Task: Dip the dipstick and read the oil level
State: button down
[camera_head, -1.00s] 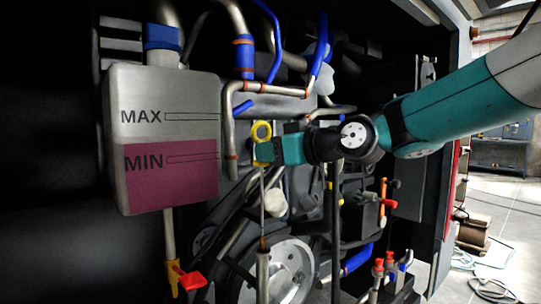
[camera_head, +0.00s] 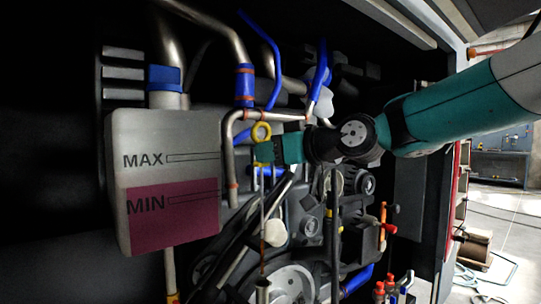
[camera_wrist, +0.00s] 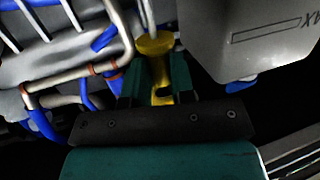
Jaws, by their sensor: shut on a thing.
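The dipstick has a yellow ring handle (camera_head: 261,131) and a thin rod hanging down, with a brownish stretch near its lower end. My gripper (camera_head: 264,152) is shut on the dipstick just below the ring. The yellow handle also shows between my fingers in the wrist view (camera_wrist: 156,48). The rod hangs about upright above the pale dipstick tube (camera_head: 263,291). I cannot tell whether the rod's tip is clear of the tube mouth or just inside it. No level mark on the rod can be read.
A translucent tank (camera_head: 165,170) marked MAX and MIN stands left of my gripper, its dark red fill reaching between the marks. Metal pipes (camera_head: 228,165) and blue hoses (camera_head: 268,60) run close by. A pulley (camera_head: 290,282) sits low beside the tube.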

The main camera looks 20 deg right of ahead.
dwell(0.3)
jog(key=s+d+b, duration=0.2)
jog(key=s+b, duration=0.1)
jog(key=s, duration=0.4)
jog(key=shift+s+d, duration=0.25)
jog(key=shift+s, duration=0.1)
